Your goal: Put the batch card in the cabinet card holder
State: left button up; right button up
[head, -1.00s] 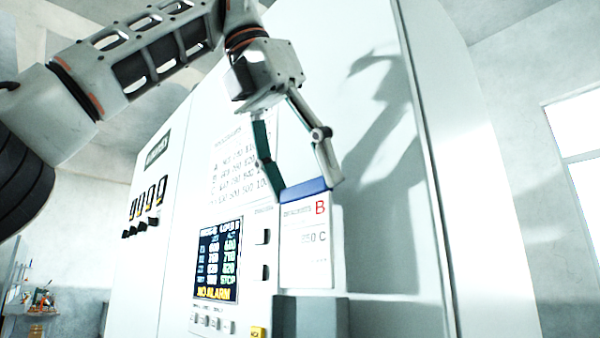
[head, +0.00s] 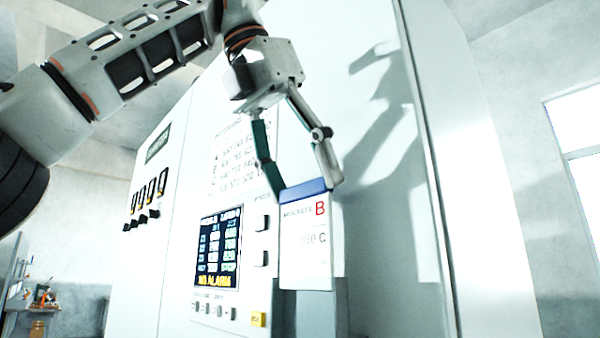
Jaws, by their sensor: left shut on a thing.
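The batch card (head: 305,240) is a white upright card with a blue top band and a red letter B. My left gripper (head: 308,188) is shut on its blue top band, one finger at each end, and holds it in front of the white cabinet (head: 375,240). The grey cabinet card holder (head: 312,318) shows at the bottom of the view, directly below the card. The card's lower edge overlaps the holder's top in the picture; I cannot tell whether it is inside or in front. My right gripper is not in view.
A lit display (head: 220,248) with a row of buttons below it is left of the card. Black switches (head: 262,240) and a yellow button (head: 258,319) sit close to the card and holder. The cabinet face right of the card is clear.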

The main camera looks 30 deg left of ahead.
aim_at(303, 231)
pick_arm(q)
jog(key=shift+f+b, duration=1.45)
jog(key=shift+f, duration=0.75)
jog(key=shift+f+b, duration=0.6)
jog(key=shift+f, duration=0.35)
jog(key=o, duration=1.3)
jog(key=shift+c, duration=0.2)
